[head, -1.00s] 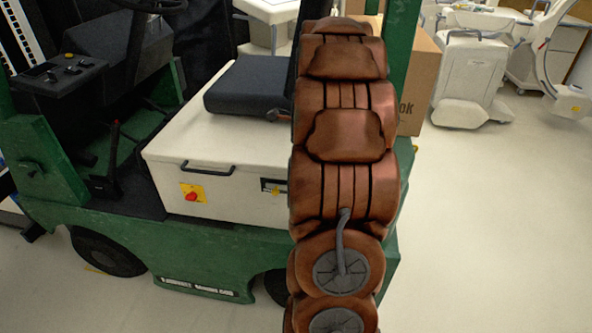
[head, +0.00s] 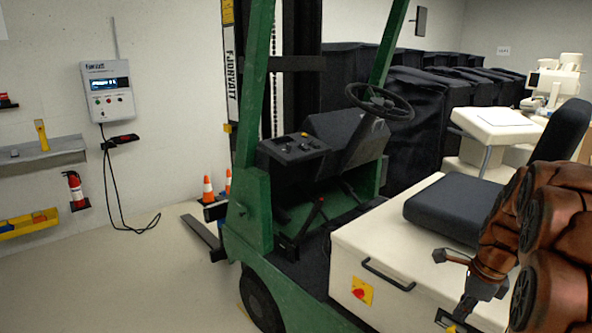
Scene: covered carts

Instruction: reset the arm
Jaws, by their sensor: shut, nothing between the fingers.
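My arm is at the right edge in the head view, with large copper-brown padded links folded close to the camera. My gripper (head: 461,311) is grey and hangs below the wrist, pointing down and to the left. It is shut and empty. In the picture it overlaps the front of the white body of the green forklift (head: 262,200); I cannot tell how far it is from that. The lower part of the arm is out of frame.
The forklift has a black seat (head: 447,209) and steering wheel (head: 380,101). Black covered carts (head: 415,115) stand behind it. A charger box (head: 107,91), a fire extinguisher (head: 75,190) and traffic cones (head: 208,189) are at left. The floor at lower left (head: 130,285) is clear.

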